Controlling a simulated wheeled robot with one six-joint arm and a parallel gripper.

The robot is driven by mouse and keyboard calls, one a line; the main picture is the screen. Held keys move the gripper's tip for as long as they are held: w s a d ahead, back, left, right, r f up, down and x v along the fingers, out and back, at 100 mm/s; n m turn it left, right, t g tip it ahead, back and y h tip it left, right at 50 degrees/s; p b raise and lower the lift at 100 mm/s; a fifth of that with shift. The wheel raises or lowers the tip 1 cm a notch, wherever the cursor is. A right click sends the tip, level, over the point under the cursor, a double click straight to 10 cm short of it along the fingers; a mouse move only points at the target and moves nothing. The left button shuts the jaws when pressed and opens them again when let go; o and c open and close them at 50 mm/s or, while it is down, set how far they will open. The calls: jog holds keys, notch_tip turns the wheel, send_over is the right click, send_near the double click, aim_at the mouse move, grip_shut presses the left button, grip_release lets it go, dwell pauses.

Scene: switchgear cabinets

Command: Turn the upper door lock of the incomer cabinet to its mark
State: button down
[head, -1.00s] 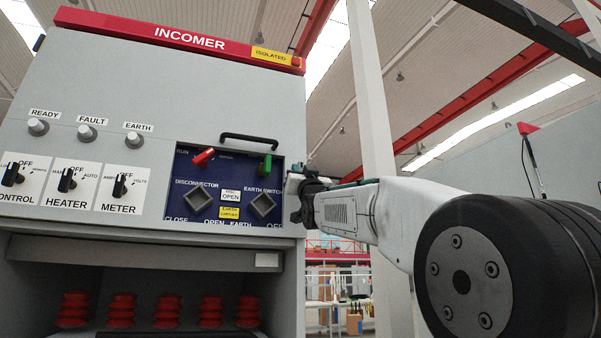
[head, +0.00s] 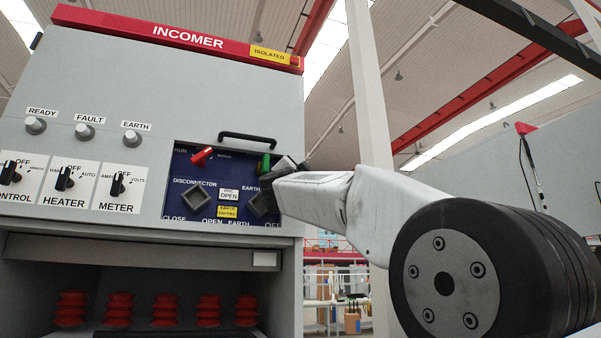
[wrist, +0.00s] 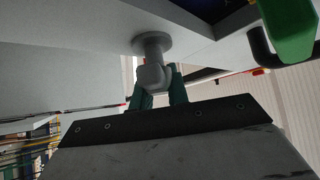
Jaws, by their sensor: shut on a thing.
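The incomer cabinet (head: 90,75) fills the left of the head view, under a red INCOMER header. In the wrist view a grey door lock (wrist: 153,48) with a round base and a stubby grip stands out from the cabinet's grey face. My gripper (wrist: 158,88) has its green fingers shut on the lock's grip, one on each side. In the head view my gripper (head: 286,166) is at the right edge of the cabinet front, beside the blue panel. The lock is hidden there behind my arm. I cannot make out its mark in either view.
The blue panel (head: 185,215) carries a red lever (head: 202,155) and a green lever (head: 264,163). A black handle (head: 248,137) sits above it. The green lever (wrist: 287,25) and black handle (wrist: 262,50) are close right of my gripper in the wrist view. Selector switches line the left.

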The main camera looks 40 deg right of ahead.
jog(key=m+g, duration=0.2)
jog(key=m, duration=0.1)
jog(key=m+g, duration=0.2)
jog(key=m, duration=0.1)
jog(key=shift+d+f+m+g+y, duration=0.2)
jog(key=shift+m+g+y, duration=0.1)
jog(key=shift+g+y, duration=0.1)
jog(key=shift+f+m+g+y, duration=0.2)
jog(key=shift+m+g+y, duration=0.75)
jog(key=shift+m, duration=0.45)
jog(key=c, duration=1.4)
grip_release()
jog(key=shift+o, duration=0.2)
jog(key=v, duration=0.7)
jog(key=shift+s+a, duration=0.25)
jog(key=shift+a, duration=0.1)
